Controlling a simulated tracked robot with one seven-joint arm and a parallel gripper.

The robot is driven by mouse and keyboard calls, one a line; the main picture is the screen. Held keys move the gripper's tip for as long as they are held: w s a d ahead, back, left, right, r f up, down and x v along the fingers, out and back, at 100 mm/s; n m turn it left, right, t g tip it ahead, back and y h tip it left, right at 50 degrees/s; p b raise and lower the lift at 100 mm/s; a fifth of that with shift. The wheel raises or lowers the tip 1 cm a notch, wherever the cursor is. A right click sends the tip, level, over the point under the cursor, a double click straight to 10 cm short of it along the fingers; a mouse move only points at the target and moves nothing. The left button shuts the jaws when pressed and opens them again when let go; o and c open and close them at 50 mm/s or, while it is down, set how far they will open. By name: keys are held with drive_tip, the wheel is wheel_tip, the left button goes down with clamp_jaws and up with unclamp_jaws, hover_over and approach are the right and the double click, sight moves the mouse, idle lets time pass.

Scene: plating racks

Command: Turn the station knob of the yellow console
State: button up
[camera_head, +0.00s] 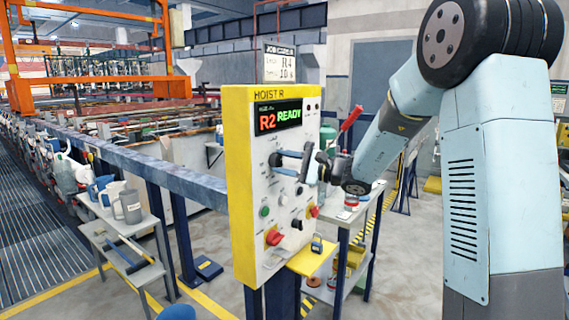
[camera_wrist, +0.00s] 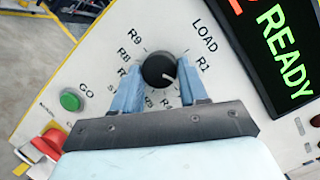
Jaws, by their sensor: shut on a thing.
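The yellow console (camera_head: 238,190) labelled HOIST R stands in the middle of the head view, its white panel facing right. Its display (camera_head: 279,117) reads R2 READY; part of it shows in the wrist view (camera_wrist: 282,45). The station knob (camera_wrist: 158,69) is black and round with a white pointer mark, ringed by labels such as LOAD, R1, R8 and R9. The pointer faces the lower right in the wrist view. My gripper (camera_wrist: 157,82) has its two blue fingers on either side of the knob, shut on it.
A green GO button (camera_wrist: 70,101) and a red knob (camera_wrist: 48,144) are near my gripper on the panel. A padlock (camera_head: 317,244) is at the lower panel edge. A grey table with jugs (camera_head: 127,207) stands left, and a blue rail (camera_head: 150,168) runs behind the console.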

drive_tip(key=m+t, duration=0.1)
drive_tip(key=m, duration=0.4)
drive_tip(key=f+m+t, duration=0.1)
drive_tip(key=m, duration=0.1)
drive_tip(key=shift+s+t+y, duration=0.15)
drive_tip(key=shift+t+y, duration=0.15)
drive_tip(key=m+t, duration=0.1)
drive_tip(key=m, duration=0.2)
drive_tip(key=m+t, duration=0.1)
drive_tip(key=m, duration=0.2)
drive_tip(key=shift+s+a+r, duration=0.1)
drive_tip(key=shift+a, duration=0.05)
drive_tip(key=shift+m, duration=0.4)
drive_tip(key=shift+r, duration=0.1)
drive_tip(key=o, duration=1)
drive_tip(key=shift+o, duration=0.2)
drive_tip(key=v, duration=1.3)
drive_tip(key=shift+s+d, duration=0.25)
